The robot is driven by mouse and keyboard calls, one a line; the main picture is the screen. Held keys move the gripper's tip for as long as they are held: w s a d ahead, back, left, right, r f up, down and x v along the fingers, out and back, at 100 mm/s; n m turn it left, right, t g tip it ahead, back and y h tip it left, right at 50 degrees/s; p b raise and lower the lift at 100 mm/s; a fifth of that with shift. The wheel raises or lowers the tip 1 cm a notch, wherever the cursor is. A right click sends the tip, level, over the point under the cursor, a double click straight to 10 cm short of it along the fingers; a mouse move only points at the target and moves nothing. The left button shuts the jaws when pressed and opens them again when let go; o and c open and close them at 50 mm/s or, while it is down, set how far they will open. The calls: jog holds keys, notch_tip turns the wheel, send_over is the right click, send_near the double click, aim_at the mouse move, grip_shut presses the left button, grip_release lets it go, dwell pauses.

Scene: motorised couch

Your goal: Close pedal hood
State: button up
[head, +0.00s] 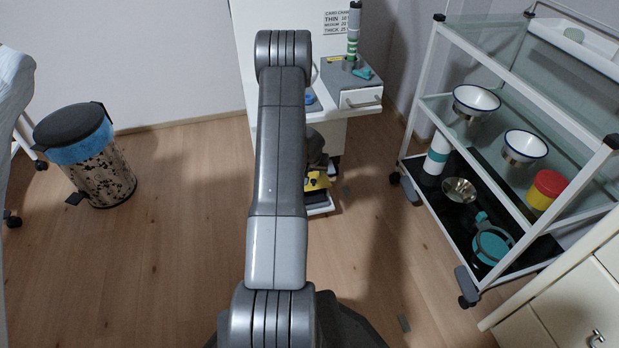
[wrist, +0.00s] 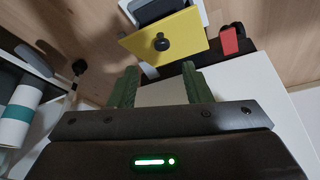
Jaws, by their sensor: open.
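A yellow plate with a round black knob, which looks like the pedal hood (wrist: 163,44), shows at the top middle of the wrist view. It sits tilted against a grey and white part behind it; I cannot tell how far open it stands. In the head view the yellow hood (head: 317,181) shows low on the white unit, just right of my arm and partly hidden by it. My gripper (wrist: 158,82) has its two green fingers spread apart and nothing between them. The fingers point towards the yellow plate and appear short of it. My arm mostly hides the gripper in the head view.
A red part (wrist: 230,40) is right of the yellow plate. A glass trolley (head: 437,100) with bowls stands at right. A pedal bin (head: 95,165) stands at left. The wood floor (head: 190,240) between is clear.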

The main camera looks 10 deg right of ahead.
aim_at(313, 181)
jog(key=shift+x, duration=4.3)
jog(key=shift+w+a, duration=0.1)
jog(key=shift+a, duration=0.05)
jog(key=shift+c, duration=0.4)
grip_shut()
jog(key=shift+b, duration=0.35)
